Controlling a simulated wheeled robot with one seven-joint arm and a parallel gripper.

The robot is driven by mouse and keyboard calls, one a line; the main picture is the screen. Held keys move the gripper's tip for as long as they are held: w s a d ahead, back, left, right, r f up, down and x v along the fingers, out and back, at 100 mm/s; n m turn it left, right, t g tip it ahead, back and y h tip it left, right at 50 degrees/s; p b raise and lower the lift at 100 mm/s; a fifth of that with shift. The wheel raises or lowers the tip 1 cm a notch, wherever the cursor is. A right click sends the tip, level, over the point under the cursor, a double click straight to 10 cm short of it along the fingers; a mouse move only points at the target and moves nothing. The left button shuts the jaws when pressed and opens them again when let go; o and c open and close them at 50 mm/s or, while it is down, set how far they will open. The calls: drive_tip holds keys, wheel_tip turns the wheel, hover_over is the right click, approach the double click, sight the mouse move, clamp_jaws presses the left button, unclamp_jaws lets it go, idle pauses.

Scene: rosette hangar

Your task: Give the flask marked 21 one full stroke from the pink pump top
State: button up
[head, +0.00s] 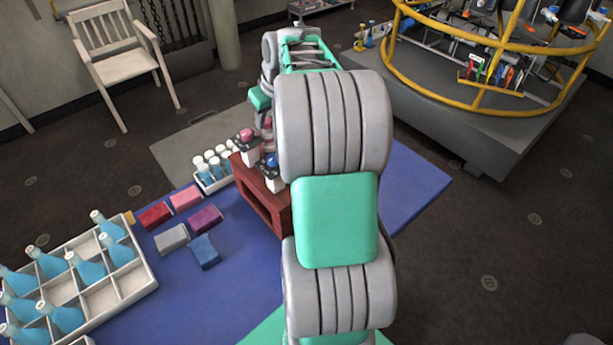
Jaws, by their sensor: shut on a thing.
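The pink pump top (247,135) sits on a white body with a dark collar, on the dark red stand (262,196). My gripper (266,116) is just behind and right of it, partly hidden by my arm. It is shut on a pale pinkish flask (267,132), of which only a small part shows. I cannot read any number on it, nor tell whether it touches the pump. A blue pump top (273,160) stands nearer on the same stand. My arm hides the stand's right side.
A white crate (136,295) of blue flasks with some empty cells is at lower left. A white rack (213,184) of small capped bottles adjoins the stand. Several coloured blocks (205,219) lie on the blue mat (240,268). A yellow-railed platform (480,105) stands at upper right.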

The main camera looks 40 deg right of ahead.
drive_tip(key=shift+r+p, duration=0.75)
drive_tip(key=shift+r, duration=0.3)
drive_tip(key=shift+f+b, duration=0.75)
drive_tip(key=shift+f, duration=0.3)
idle(0.4)
drive_tip(key=o, duration=1)
drive_tip(key=shift+r+p, duration=2.5)
drive_tip(key=shift+r, duration=1.05)
